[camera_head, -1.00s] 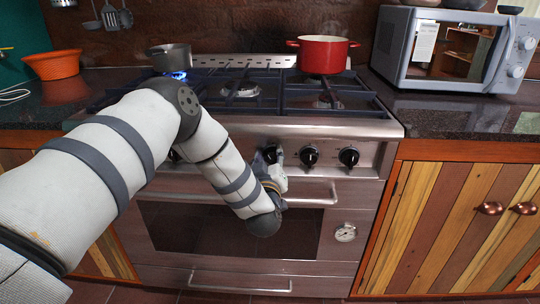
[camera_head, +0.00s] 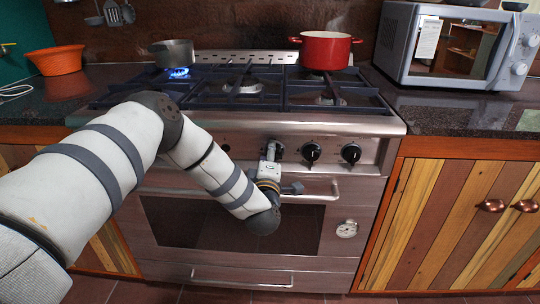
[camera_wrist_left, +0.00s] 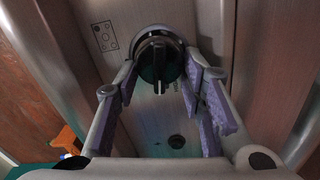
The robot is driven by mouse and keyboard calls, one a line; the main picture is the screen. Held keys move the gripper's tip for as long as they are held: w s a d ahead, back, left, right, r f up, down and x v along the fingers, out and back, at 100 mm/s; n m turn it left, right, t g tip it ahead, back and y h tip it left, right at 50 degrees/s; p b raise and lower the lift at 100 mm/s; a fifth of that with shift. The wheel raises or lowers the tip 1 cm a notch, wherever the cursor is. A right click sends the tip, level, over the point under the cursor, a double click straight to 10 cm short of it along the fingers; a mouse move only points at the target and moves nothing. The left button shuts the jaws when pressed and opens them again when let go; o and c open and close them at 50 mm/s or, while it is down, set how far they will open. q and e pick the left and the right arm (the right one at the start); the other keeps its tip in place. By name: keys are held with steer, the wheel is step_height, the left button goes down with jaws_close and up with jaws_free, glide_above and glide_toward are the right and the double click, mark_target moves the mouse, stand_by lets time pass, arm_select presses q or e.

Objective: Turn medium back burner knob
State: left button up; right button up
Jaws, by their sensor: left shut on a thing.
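The stove (camera_head: 375,125) fills the middle of the head view, with dark knobs along its front panel. My left gripper (camera_head: 272,152) is at the panel, on the knob left of two other knobs (camera_head: 312,153) (camera_head: 351,154). In the left wrist view this dark knob (camera_wrist_left: 160,62) sits between the purple-padded fingers of my left gripper (camera_wrist_left: 165,95), which is shut on it. A small burner diagram (camera_wrist_left: 104,36) is printed beside the knob. In the head view my gripper largely hides that knob. My right gripper is not in view.
A grey pot (camera_head: 174,53) stands at the back left over a blue flame (camera_head: 179,72). A red pot (camera_head: 326,52) stands at the back right. The oven handle (camera_head: 310,198) runs just below the gripper. A microwave (camera_head: 455,48) and an orange bowl (camera_head: 56,61) flank the stove.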

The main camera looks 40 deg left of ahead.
arm_select(q)
steer(key=shift+f+n, duration=0.1)
steer(key=shift+n, duration=0.7)
steer(key=o, duration=1.1)
steer(key=shift+d, duration=0.1)
steer(key=v, duration=0.8)
